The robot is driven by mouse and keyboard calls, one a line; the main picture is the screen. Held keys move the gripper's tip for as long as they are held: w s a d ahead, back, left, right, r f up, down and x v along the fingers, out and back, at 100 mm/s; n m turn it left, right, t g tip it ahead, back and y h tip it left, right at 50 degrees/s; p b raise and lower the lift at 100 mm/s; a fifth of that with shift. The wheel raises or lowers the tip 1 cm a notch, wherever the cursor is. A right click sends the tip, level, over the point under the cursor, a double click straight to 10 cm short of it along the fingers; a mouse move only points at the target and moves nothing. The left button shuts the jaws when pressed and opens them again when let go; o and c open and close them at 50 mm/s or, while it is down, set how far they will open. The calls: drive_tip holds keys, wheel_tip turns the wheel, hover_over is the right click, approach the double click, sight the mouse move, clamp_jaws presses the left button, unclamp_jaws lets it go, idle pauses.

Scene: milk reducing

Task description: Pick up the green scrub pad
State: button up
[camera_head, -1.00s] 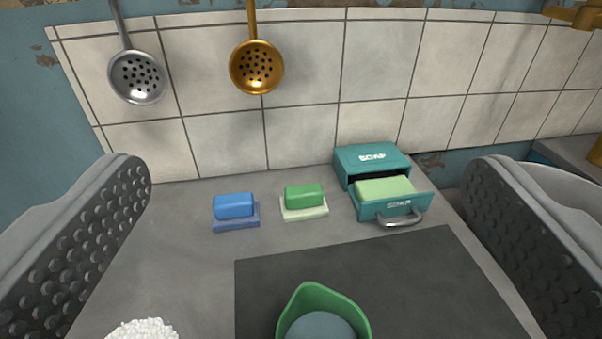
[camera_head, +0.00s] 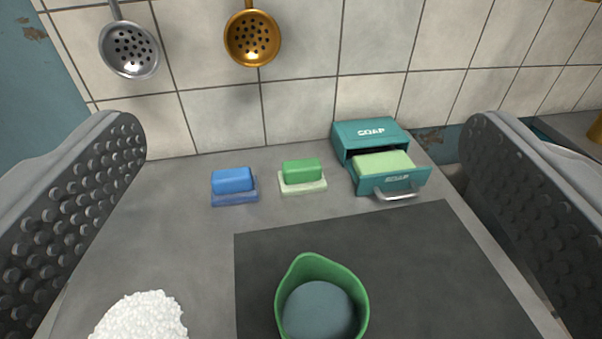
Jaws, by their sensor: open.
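The green scrub pad (camera_head: 302,170) is a bright green block on a pale green base (camera_head: 304,186), on the grey counter near the tiled wall. A similar blue pad (camera_head: 232,180) on a darker blue base stands to its left. My gripper (camera_head: 304,135) is open, with one studded finger at each side edge of the view. The green pad appears between the fingers, farther out, and nothing is held.
A teal soap box (camera_head: 371,134) with its drawer out, holding a pale green bar (camera_head: 383,163), stands right of the pad. A green cup (camera_head: 322,268) is on the dark mat (camera_head: 420,270). White grains (camera_head: 140,318) are heaped lower left.

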drive_tip(key=w+f+g, duration=0.1)
drive_tip(key=w, duration=0.3)
drive_tip(key=w+f+g, duration=0.1)
drive_tip(key=w+g, duration=0.1)
drive_tip(key=w, duration=0.1)
drive_tip(key=w+f+g, duration=0.1)
drive_tip(key=w+g, duration=0.1)
drive_tip(key=w, duration=0.2)
drive_tip(key=shift+w+d+f+n, duration=0.1)
drive_tip(key=shift+w+d+n, duration=0.15)
drive_tip(key=shift+w+n, duration=0.15)
drive_tip(key=shift+c, duration=0.3)
drive_tip(key=n+g, duration=0.1)
drive_tip(key=g, duration=0.7)
approach(302, 163)
drive_tip(key=shift+y, duration=0.4)
drive_tip(key=x, duration=0.5)
drive_tip(key=shift+d+f, duration=0.1)
drive_tip(key=shift+d, duration=0.1)
drive_tip(key=shift+x, duration=2.7)
drive_tip(key=shift+s+d, duration=0.1)
drive_tip(key=shift+d, duration=0.05)
drive_tip(key=c, duration=0.9)
drive_tip(key=shift+o, duration=0.2)
drive_tip(key=shift+r, duration=0.5)
drive_tip(key=s, duration=0.2)
drive_tip(key=s+r, duration=0.1)
drive_tip(key=s, duration=0.1)
drive_tip(key=shift+d, duration=0.4)
wheel_tip(302, 163, up, 13)
